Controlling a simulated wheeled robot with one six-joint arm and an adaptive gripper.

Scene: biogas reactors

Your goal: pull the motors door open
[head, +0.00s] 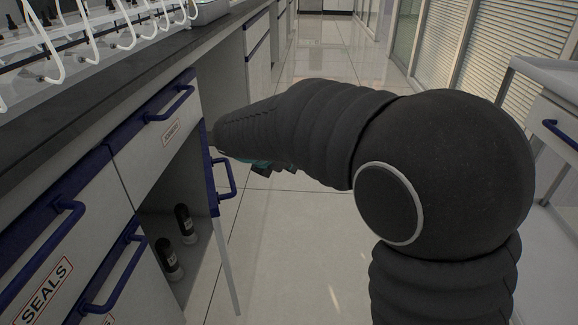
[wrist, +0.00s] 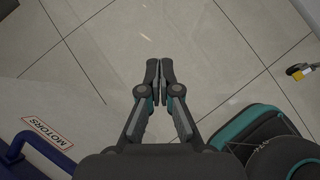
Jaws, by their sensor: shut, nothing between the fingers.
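The motors door (head: 211,190) stands open from the cabinet below the counter, seen nearly edge-on in the head view. Its blue handle (head: 228,180) faces right, away from the opening. In the wrist view the door's MOTORS label (wrist: 48,133) and blue handle (wrist: 14,152) show at the lower left. My gripper (wrist: 159,72) is shut and empty, over the floor, apart from the handle. In the head view my arm hides most of the gripper. Dark motors (head: 183,225) stand inside the open compartment.
Drawers with blue handles, one marked SEALS (head: 47,290), line the left under the dark counter (head: 110,75). A white rack (head: 110,25) stands on it. A white table (head: 545,80) is at the right. The tiled aisle floor (head: 320,60) is clear ahead.

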